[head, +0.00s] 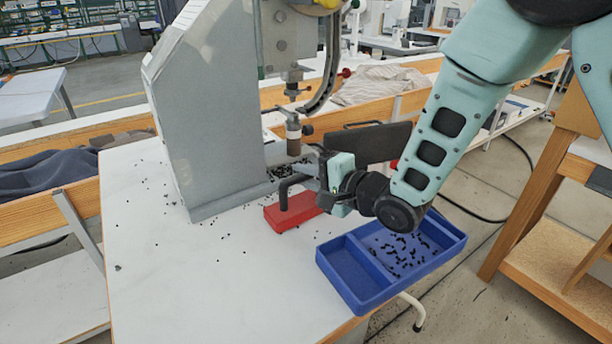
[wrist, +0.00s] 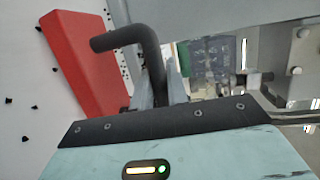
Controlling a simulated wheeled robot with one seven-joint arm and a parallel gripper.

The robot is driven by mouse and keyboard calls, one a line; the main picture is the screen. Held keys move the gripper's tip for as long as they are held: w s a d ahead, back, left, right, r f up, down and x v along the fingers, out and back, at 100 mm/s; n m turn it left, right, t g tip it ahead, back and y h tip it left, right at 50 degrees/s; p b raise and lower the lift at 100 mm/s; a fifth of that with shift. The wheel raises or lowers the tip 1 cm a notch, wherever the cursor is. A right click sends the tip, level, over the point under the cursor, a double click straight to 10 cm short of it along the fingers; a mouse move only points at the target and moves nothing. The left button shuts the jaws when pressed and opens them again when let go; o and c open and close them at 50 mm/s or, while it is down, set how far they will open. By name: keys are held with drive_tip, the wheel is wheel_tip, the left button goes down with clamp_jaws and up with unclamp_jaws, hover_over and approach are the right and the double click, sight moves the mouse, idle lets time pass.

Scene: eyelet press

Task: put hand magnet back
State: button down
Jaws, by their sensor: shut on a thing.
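The hand magnet is a red block (head: 291,211) with a bent black handle (head: 285,190). It is at the foot of the grey press, on or just above the white table; I cannot tell if it touches. In the wrist view the red block (wrist: 88,60) is at the upper left and the black handle (wrist: 152,60) runs down to the fingers. My gripper (head: 312,180) comes from the right and is shut on the handle. The fingers (wrist: 172,85) are partly hidden behind the handle and the dark gripper body in the wrist view.
The grey press (head: 205,110) stands just behind the magnet. A blue tray (head: 340,278) sits at the table's right edge, its right compartment scattered with small black pieces and its left one empty. Black bits dot the white table (head: 210,290); its front is otherwise clear.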

idle(0.3)
drive_tip(key=c, duration=1.4)
unclamp_jaws()
drive_tip(key=shift+f, duration=0.15)
drive_tip(key=shift+o, duration=0.2)
drive_tip(key=shift+r, duration=0.2)
drive_tip(key=shift+s+d, duration=0.25)
drive_tip(key=shift+d, duration=0.05)
drive_tip(key=p+v, duration=0.3)
drive_tip(key=v, duration=0.8)
drive_tip(key=shift+s, duration=0.15)
